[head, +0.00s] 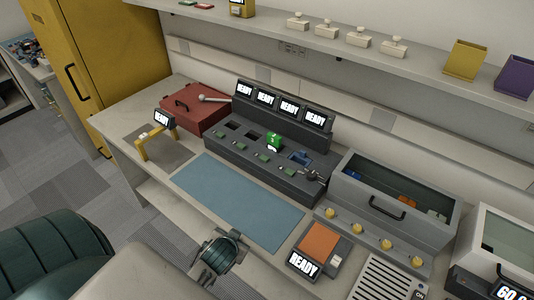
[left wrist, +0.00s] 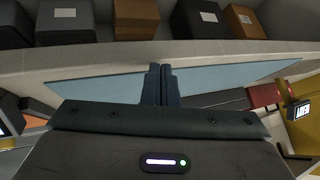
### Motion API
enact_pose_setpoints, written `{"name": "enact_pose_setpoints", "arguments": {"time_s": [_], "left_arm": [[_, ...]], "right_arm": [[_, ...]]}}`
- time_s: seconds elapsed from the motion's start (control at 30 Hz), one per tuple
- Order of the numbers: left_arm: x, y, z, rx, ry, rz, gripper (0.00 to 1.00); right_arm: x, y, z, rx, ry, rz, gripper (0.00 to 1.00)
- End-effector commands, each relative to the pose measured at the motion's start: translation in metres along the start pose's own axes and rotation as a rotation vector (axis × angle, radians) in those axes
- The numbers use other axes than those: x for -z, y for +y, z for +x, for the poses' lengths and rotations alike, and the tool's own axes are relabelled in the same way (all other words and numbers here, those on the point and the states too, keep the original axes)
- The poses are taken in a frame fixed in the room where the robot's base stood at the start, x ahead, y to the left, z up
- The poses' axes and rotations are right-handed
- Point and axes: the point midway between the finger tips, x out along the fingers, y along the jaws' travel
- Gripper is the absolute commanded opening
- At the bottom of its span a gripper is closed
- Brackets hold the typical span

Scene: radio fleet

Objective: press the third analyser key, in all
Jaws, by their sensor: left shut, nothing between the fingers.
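The dark console (head: 262,150) stands behind the blue mat (head: 238,200) and has several tilted screens (head: 288,107) reading READY. A row of small green keys (head: 262,158) runs along its front. I cannot tell for certain which unit is the analyser. A green object (head: 273,141) and a blue object (head: 300,158) sit in its right-hand bays; the bays to the left look dark and empty. My left gripper (head: 210,272) is at the counter's front edge, apart from the console. In the left wrist view its fingers (left wrist: 160,85) are shut and empty. My right gripper is not in view.
A red case (head: 195,108) and a yellow stand (head: 157,140) with a READY screen are at the left. Labelled boxes (left wrist: 135,15) show in the wrist view.

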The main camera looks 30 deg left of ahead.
Motion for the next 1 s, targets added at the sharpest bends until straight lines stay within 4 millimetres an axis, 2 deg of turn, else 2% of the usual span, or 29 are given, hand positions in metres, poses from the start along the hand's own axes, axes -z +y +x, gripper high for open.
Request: {"name": "enact_pose_setpoints", "arguments": {"time_s": [0.03,0.13,0.3,0.47,0.6,0.7,0.8,1.0], "left_arm": [[0.02,-0.009,0.005,0.033,0.066,-0.005,0.0],[0.061,-0.027,0.012,0.094,0.216,-0.012,0.0],[0.142,-0.051,0.012,0.161,0.512,0.007,0.0],[0.22,-0.061,-0.002,0.158,0.804,0.085,0.0],[0.28,-0.055,-0.018,0.087,1.028,0.214,0.0],[0.311,-0.045,-0.026,0.008,1.137,0.334,0.0],[0.334,-0.035,-0.028,-0.09,1.194,0.469,0.0],[0.355,-0.025,-0.012,-0.294,1.134,0.75,0.0]], "right_arm": [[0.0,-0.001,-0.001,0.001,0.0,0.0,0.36],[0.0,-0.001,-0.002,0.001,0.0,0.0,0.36],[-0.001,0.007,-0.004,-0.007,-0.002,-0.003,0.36],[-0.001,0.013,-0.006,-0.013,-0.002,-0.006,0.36],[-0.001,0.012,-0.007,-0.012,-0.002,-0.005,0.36],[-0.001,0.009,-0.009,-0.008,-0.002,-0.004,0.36],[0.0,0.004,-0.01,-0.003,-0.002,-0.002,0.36],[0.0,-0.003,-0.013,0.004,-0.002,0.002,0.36]]}}
